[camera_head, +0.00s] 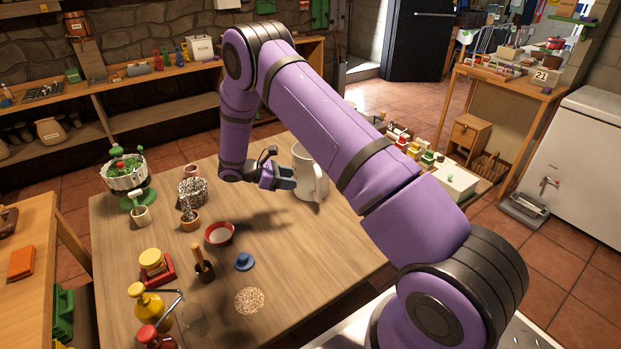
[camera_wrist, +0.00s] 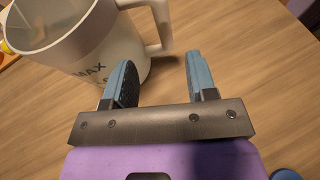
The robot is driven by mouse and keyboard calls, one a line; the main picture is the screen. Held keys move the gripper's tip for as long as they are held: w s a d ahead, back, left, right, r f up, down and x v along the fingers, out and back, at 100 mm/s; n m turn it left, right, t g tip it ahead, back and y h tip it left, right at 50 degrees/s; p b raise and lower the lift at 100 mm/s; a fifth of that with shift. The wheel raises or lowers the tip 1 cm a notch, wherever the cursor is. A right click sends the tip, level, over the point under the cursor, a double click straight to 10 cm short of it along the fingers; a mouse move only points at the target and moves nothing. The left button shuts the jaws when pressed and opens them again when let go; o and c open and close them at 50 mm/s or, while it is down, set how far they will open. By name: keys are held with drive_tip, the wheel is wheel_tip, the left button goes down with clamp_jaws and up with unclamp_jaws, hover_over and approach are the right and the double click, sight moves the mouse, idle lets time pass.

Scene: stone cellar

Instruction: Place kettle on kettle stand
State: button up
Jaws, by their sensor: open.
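A tall white vessel (camera_head: 305,168) with a side handle stands upright on the wooden table (camera_head: 330,228); it looks like the kettle. In the wrist view the vessel (camera_wrist: 92,55) is open-topped, bears the word MAX, and its handle (camera_wrist: 160,22) is beyond my fingers. My gripper (camera_head: 290,178) is beside the vessel, low over the table. In the wrist view my gripper (camera_wrist: 161,63) is open with nothing between its fingers. A flat round speckled mat (camera_head: 249,300) lies near the table's front; I cannot tell whether it is the kettle stand.
A red bowl (camera_head: 219,233), a blue hat-shaped piece (camera_head: 244,261), a dark pot with a wooden handle (camera_head: 203,268) and a yellow bottle (camera_head: 148,303) stand on the table's left half. The table between vessel and mat is mostly clear.

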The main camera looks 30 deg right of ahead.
sight(318, 185)
drive_tip(key=x, duration=1.1)
drive_tip(key=shift+s+a, duration=0.15)
drive_tip(key=shift+s, duration=0.05)
drive_tip(key=shift+c, duration=0.2)
clamp_jaws()
idle(1.0)
